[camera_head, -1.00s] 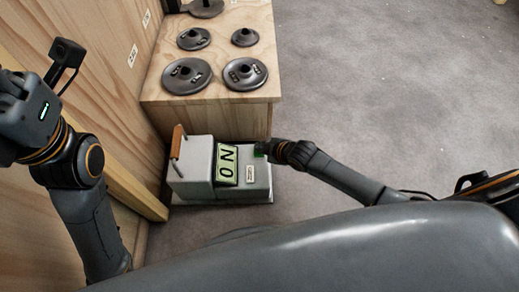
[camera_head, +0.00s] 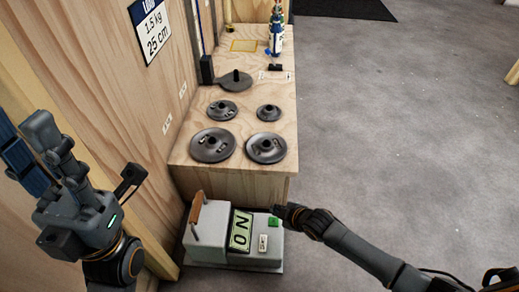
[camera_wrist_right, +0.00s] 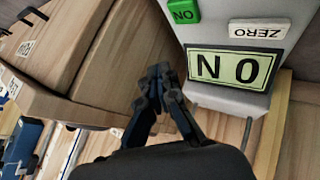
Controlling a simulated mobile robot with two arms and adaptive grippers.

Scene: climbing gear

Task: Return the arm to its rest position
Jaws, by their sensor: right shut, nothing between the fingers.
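My right gripper (camera_head: 280,211) is shut and empty, just beyond the upper right corner of the grey scale box in the head view. In the right wrist view its dark fingers (camera_wrist_right: 160,78) lie together, apart from the box. The scale box (camera_head: 210,246) has a green button (camera_head: 274,222), a white ZERO button (camera_wrist_right: 258,29) and a pale green display (camera_wrist_right: 230,68) reading "NO" in the wrist view. The green button also shows in the wrist view (camera_wrist_right: 184,11). My left gripper (camera_head: 45,145) is raised at the left; whether its fingers are open is unclear.
A wooden bench (camera_head: 235,178) behind the box carries several dark round weights (camera_head: 212,145). A wooden wall (camera_head: 100,75) with a sign rises at the left. A blue-and-white item (camera_head: 276,35) stands at the back. The grey floor (camera_head: 400,120) at right is clear.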

